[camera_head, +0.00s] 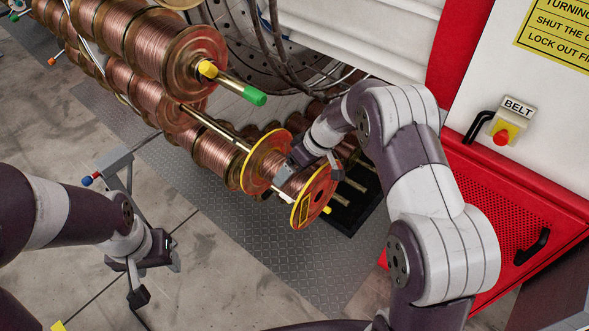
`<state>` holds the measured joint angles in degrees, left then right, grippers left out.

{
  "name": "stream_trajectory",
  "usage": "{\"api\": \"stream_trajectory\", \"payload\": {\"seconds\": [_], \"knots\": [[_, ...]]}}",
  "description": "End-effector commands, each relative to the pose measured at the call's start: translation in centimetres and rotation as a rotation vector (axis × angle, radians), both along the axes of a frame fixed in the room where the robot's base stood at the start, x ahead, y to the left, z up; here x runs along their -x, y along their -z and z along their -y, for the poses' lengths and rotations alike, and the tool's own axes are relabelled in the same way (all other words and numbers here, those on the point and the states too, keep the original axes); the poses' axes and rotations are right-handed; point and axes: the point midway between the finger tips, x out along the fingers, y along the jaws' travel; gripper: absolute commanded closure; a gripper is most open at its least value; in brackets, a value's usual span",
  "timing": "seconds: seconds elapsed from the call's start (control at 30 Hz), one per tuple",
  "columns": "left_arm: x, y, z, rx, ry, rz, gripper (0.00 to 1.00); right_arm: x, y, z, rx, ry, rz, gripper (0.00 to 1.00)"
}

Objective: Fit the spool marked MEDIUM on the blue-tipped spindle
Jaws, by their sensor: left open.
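A copper-wound spool with orange-gold flanges (257,170) is in the middle, its axis tilted down to the right. Its near flange carries a yellow label (305,211), too small to read. My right gripper (309,168) is at this spool between the flanges; its grip is partly hidden. A bare rod (213,127) runs to the far flange; its end is hidden, so I cannot tell its tip colour or whether it enters the bore. My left gripper (152,272) is open and empty, low at left.
Several wound spools (150,45) fill the upper left, around a yellow tip (208,69) and a green-tipped rod (253,96). A red machine panel (510,195) and BELT switch (502,131) stand right. Floor plate (315,265) is clear below the spool.

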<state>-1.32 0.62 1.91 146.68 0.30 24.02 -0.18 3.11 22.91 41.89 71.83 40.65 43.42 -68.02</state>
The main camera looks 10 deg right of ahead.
Motion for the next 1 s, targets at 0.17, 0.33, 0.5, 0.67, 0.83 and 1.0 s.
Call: {"api": "stream_trajectory", "payload": {"seconds": [0.17, 0.33, 0.5, 0.67, 0.83, 1.0], "knots": [[0.0, -0.1, 0.0, 0.000, 0.000, 0.000, 0.40, -0.3, -0.5, 0.0, -0.002, 0.001, 0.010, 0.98], [0.0, 0.1, 0.0, 0.000, 0.000, 0.000, 0.40, -0.7, -0.4, -0.3, -0.001, -0.001, 0.010, 0.98], [0.0, 0.2, 0.0, 0.000, 0.000, 0.000, 0.40, -1.4, -0.4, -0.8, -0.001, 0.000, 0.011, 0.98], [0.0, 0.4, 0.0, 0.000, 0.000, 0.000, 0.40, -2.0, -0.5, -1.4, -0.001, 0.001, 0.012, 0.98], [0.0, 0.5, 0.0, 0.000, 0.000, 0.000, 0.40, -2.7, -0.5, -1.9, -0.001, 0.001, 0.012, 0.98], [0.0, 0.6, 0.0, 0.000, 0.000, 0.000, 0.40, -3.3, -0.4, -2.4, -0.002, 0.000, 0.011, 0.98]]}}
